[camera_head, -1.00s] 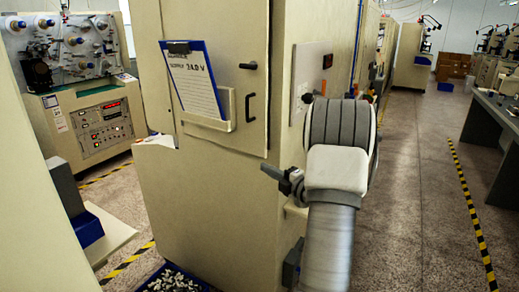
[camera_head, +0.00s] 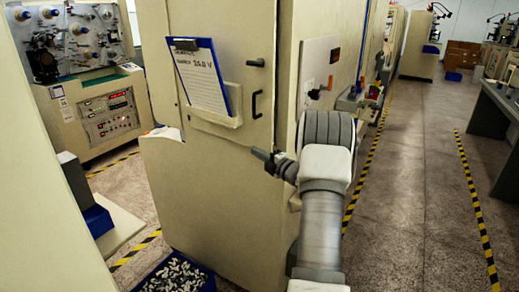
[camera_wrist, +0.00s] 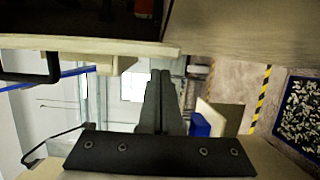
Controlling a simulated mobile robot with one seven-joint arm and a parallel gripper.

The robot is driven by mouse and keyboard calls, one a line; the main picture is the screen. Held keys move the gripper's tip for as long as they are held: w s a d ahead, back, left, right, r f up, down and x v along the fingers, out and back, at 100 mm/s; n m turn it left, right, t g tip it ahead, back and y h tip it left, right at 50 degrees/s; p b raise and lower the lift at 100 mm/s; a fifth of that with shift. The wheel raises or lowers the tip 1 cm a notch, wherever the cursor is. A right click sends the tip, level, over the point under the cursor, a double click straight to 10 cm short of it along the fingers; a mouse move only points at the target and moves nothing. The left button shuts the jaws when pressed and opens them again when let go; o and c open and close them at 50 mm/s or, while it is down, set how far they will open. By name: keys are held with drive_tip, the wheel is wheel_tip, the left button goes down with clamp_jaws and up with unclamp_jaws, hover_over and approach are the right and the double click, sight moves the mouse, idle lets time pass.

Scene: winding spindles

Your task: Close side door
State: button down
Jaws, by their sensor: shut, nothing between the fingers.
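The side door (camera_head: 235,140) is a tall beige panel on the near face of the cabinet, with a black pull handle (camera_head: 256,104) and a black latch (camera_head: 256,62) near its right edge. My gripper (camera_head: 256,153) is shut and empty, pointing left in front of the cabinet, below the handle. Whether it touches the panel is unclear. In the wrist view the dark shut fingers (camera_wrist: 161,75) are in the middle, and a black handle (camera_wrist: 52,66) shows at the left.
A clipboard (camera_head: 203,78) sits in a beige holder on the door. A blue bin of small metal parts (camera_head: 175,274) is on the floor below, also seen in the wrist view (camera_wrist: 300,115). A winding machine (camera_head: 95,100) stands at the left. The aisle (camera_head: 420,180) at the right is clear.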

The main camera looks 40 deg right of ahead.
drive_tip(key=shift+w+d, duration=0.2)
drive_tip(key=shift+d, duration=0.3)
